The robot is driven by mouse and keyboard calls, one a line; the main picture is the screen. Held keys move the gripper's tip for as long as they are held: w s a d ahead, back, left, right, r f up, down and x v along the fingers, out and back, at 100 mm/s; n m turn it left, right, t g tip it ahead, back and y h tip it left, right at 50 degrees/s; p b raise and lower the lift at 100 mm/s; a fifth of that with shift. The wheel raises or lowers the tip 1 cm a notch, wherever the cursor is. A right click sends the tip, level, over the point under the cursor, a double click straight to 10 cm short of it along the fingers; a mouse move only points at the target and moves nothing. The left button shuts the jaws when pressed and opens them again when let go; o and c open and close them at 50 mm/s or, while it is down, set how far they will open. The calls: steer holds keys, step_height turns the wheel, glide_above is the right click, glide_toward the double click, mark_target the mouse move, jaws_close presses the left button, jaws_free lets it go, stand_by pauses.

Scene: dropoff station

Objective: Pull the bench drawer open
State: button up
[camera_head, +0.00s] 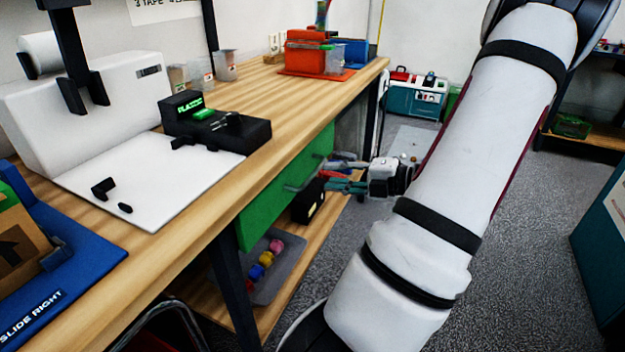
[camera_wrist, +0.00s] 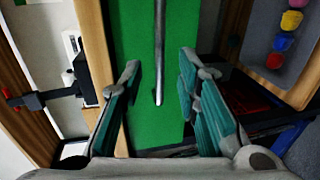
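The bench drawer has a green front (camera_head: 262,214) under the wooden bench top, and it looks shut. Its thin grey bar handle (camera_head: 303,182) runs along the front. In the wrist view the green front (camera_wrist: 133,40) fills the middle, with the handle (camera_wrist: 160,50) running down from the top edge. My gripper (camera_head: 328,181) is in front of the drawer, close to the handle. In the wrist view my gripper (camera_wrist: 160,75) is open, with teal fingers on either side of the handle's line. I see no finger touching the handle, and cannot tell whether its tips reach around it.
The wooden bench top (camera_head: 215,206) overhangs the drawer. A lower shelf holds a grey tray (camera_head: 290,262) with several coloured pieces. A dark bench leg (camera_head: 232,290) stands at the near end. A black device (camera_head: 215,128) sits on the bench. Grey floor (camera_head: 500,270) is open to the right.

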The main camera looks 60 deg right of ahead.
mark_target(315, 174)
steer(key=b+x, duration=0.2)
steer(key=x, duration=0.4)
jaws_close()
